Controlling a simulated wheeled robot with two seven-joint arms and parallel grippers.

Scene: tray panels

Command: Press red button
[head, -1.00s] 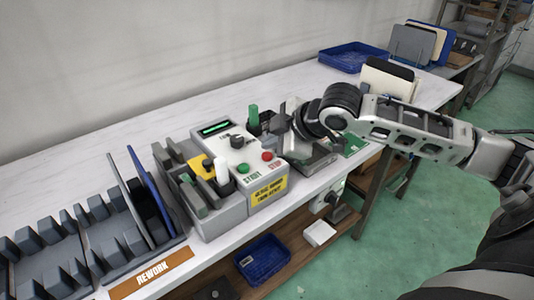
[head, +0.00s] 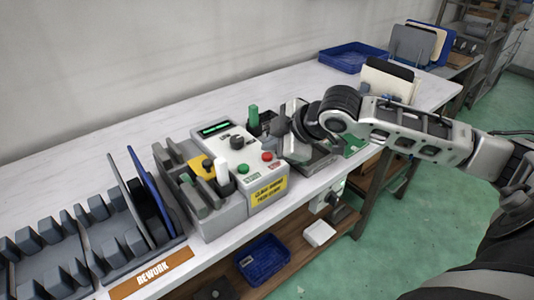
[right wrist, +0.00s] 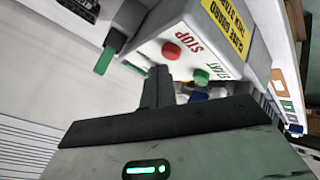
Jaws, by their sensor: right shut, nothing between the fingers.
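The red button (head: 267,156) sits on the sloped white top of a control box (head: 235,148), beside a green button (head: 243,168). In the right wrist view the red button (right wrist: 171,51) is by the word STOP and the green button (right wrist: 201,75) by START. My right gripper (head: 279,128) is beside the box's right side, a little behind and right of the red button. In the right wrist view its shut, empty fingers (right wrist: 158,86) point toward the red button, with a visible gap. My left gripper is not in view.
A fixture with grey blocks and a yellow part (head: 200,167) adjoins the box. A green upright handle (head: 253,115) stands behind it. A rack with panels (head: 150,190) is at left, by the REWORK label (head: 152,273). A blue tray (head: 352,58) lies farther back.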

